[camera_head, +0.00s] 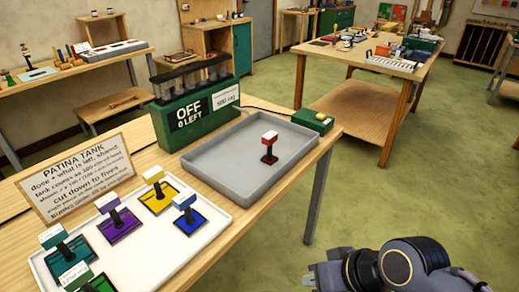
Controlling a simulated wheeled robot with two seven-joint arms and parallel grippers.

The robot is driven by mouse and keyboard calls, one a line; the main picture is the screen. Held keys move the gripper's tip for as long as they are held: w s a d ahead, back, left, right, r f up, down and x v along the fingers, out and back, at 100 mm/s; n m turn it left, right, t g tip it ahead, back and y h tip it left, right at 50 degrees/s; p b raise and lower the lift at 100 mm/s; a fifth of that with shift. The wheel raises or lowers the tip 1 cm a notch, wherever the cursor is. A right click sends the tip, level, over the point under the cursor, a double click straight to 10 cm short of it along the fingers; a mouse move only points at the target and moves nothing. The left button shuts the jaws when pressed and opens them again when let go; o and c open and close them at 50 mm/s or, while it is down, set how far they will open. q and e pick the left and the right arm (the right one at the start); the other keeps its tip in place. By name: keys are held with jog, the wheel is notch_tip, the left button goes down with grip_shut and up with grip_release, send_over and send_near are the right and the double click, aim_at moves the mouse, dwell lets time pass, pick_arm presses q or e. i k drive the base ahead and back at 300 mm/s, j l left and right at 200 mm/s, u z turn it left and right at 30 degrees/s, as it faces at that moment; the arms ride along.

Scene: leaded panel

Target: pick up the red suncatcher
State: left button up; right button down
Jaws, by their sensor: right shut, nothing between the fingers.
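The red suncatcher (270,137) is a small upright piece with a red-and-white top on a dark stem and a dark red base. It stands alone in the grey tray (215,183) on the wooden table. My right gripper (316,278) is at the bottom edge of the view, to the right of the table and well apart from the suncatcher. It is shut and empty, and part of it is cut off by the frame. My left gripper is not in view.
A white tray (168,258) with several coloured pieces lies nearer on the table. A green "OFF 0 LEFT" box (188,128) stands behind the grey tray, with a small green box (313,122) at its far corner. A lettered sign (75,176) stands left. Open floor lies right.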

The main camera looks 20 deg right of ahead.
aim_at(268, 139)
jog(key=i+l+u, duration=0.25)
jog(key=l+u, duration=0.2)
jog(key=l, duration=0.3)
jog(key=i+l+u, duration=0.25)
jog(key=l, duration=0.15)
jog(key=l+u, duration=0.2)
jog(key=l, duration=0.25)
jog(key=k, duration=0.05)
